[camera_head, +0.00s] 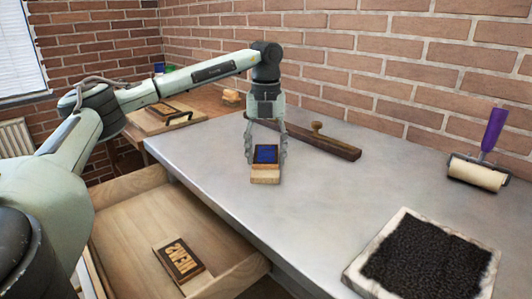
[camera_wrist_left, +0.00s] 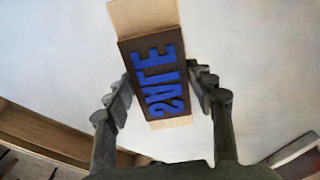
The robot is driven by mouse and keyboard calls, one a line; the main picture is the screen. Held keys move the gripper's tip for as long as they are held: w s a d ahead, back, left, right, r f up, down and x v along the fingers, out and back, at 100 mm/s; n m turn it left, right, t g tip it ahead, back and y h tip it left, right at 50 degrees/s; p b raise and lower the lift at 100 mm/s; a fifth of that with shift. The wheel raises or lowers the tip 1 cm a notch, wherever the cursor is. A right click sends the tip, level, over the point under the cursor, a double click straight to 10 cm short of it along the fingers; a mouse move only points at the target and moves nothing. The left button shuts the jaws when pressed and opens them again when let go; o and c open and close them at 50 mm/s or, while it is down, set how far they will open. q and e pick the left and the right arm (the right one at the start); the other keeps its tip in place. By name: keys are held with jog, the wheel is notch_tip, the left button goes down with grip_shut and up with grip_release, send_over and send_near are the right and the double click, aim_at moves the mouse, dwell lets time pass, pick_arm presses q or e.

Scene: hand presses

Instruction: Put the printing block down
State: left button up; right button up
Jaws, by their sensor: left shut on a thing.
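The printing block (camera_head: 265,176) is light wood with a dark plate and raised blue letters. It shows large in the left wrist view (camera_wrist_left: 150,75), letters facing the camera, with bare wood at both ends. My left gripper (camera_head: 266,157) is shut on its sides, one finger on each side; its fingers also show in the left wrist view (camera_wrist_left: 164,88). The block is over the grey metal tabletop (camera_head: 345,205); I cannot tell whether it touches the top. My right gripper is in neither view.
A dark wooden bar with a brass knob (camera_head: 315,143) lies behind the gripper. An ink roller (camera_head: 478,172) and a tray of black material (camera_head: 365,262) stand at the right. An open drawer (camera_head: 135,215) at left holds another letter block (camera_head: 179,259). The middle tabletop is clear.

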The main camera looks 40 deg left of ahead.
aim_at(266, 153)
pick_arm(q)
jog(key=o, duration=1.3)
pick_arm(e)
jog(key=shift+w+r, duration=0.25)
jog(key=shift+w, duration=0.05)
pick_arm(q)
notch_tip(266, 153, up, 12)
jog(key=p, duration=0.1)
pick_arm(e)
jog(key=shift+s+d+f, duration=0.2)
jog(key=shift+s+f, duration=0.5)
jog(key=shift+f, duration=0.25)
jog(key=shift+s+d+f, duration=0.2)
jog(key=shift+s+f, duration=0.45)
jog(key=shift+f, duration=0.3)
pick_arm(q)
jog(key=shift+r, duration=0.1)
